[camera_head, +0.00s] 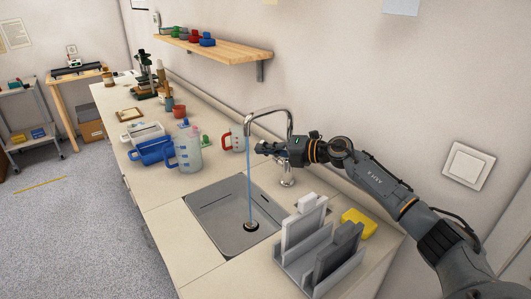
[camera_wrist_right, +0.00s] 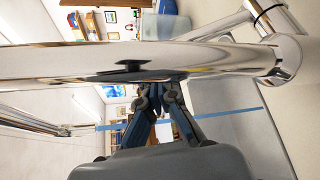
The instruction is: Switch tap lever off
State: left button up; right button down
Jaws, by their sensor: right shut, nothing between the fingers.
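The chrome tap (camera_head: 290,126) stands behind the sink (camera_head: 207,212), its curved neck arching over the basin. A thin blue stream of water (camera_head: 249,185) runs from the spout down to the drain; it also crosses the right wrist view (camera_wrist_right: 235,112). My right gripper (camera_head: 260,148) is shut and empty, just at the tap's upright below the arch. In the right wrist view, the fingers (camera_wrist_right: 160,90) come together behind a large chrome tube of the tap (camera_wrist_right: 200,62). I cannot make out the lever clearly; the gripper and wrist cover part of the tap. My left gripper is not in view.
A grey rack with upright boards (camera_head: 290,262) and a yellow sponge (camera_head: 359,223) stand right of the sink. A clear jug (camera_head: 187,153), blue container (camera_head: 150,151) and red-handled mug (camera_head: 237,139) stand beyond it. A wooden shelf (camera_head: 225,49) hangs above.

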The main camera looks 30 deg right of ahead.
jog(key=shift+r, duration=0.1)
jog(key=shift+d, duration=0.15)
jog(key=shift+w+d+r+m+t+y+b, duration=0.1)
jog(key=shift+d+r+m+t+y+b, duration=0.25)
jog(key=shift+d+m, duration=0.25)
jog(key=shift+w+d+r+m+t+y+b, duration=0.1)
jog(key=shift+d+r+m+t+y+b, duration=0.1)
jog(key=shift+d+r+m+y, duration=0.3)
